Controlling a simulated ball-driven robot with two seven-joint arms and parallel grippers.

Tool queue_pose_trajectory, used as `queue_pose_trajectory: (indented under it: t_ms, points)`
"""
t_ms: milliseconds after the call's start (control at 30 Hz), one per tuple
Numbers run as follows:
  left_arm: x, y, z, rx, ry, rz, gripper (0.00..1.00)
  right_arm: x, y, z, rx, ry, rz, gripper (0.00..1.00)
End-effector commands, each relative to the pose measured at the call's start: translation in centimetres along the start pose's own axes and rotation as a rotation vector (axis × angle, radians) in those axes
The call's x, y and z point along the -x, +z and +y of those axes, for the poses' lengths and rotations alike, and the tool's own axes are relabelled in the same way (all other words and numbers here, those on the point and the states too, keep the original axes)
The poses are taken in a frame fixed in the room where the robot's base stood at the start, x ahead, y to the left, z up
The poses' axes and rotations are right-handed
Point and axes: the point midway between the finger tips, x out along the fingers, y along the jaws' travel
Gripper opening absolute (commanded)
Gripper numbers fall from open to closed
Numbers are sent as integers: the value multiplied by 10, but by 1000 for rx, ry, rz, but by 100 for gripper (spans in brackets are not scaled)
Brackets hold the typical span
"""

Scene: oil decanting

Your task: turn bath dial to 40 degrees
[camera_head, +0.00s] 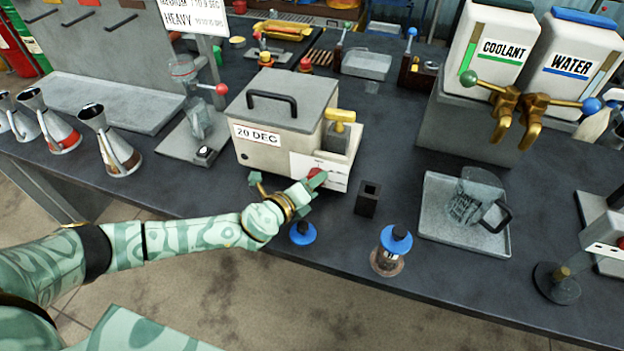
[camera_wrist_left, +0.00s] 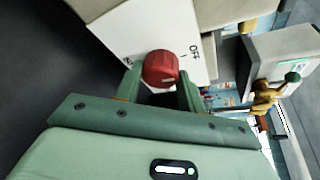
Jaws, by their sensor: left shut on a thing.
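The bath (camera_head: 268,117) is a pale grey box with a black lid handle and a "20 DEG" label. It stands on the dark bench. Its red dial (camera_head: 315,172) is on a white panel (camera_head: 335,183) at the front right. My left gripper (camera_head: 308,180) is at the panel, shut on the dial. In the left wrist view the red dial (camera_wrist_left: 160,68) sits between the two green fingers (camera_wrist_left: 160,88), with a small pale mark on its face. "OFF" is printed on the panel (camera_wrist_left: 120,35) beside it; other markings are too small to read. My right gripper is not in view.
A tray (camera_head: 440,228) holds a glass jug (camera_head: 470,200). Metal cans (camera_head: 107,140) stand at left.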

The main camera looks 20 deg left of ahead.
Motion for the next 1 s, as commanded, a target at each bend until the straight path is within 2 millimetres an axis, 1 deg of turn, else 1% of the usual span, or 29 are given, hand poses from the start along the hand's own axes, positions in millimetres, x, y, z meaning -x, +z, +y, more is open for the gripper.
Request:
queue_pose_trajectory:
  t_ms: [33, 267, 500, 800, 1000]
  points:
    - [2, 2, -3, -21, 13, 2, 16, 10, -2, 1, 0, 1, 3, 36]
    - [3, 3, -6, -183, 80, 2, 16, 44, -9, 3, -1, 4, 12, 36]
    - [2, 2, -6, -394, 168, 3, 16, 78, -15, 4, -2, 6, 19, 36]
    - [1, 0, -6, -657, 276, 3, 16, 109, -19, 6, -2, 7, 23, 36]
    - [1, -2, -5, -833, 348, 4, 16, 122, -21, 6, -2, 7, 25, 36]
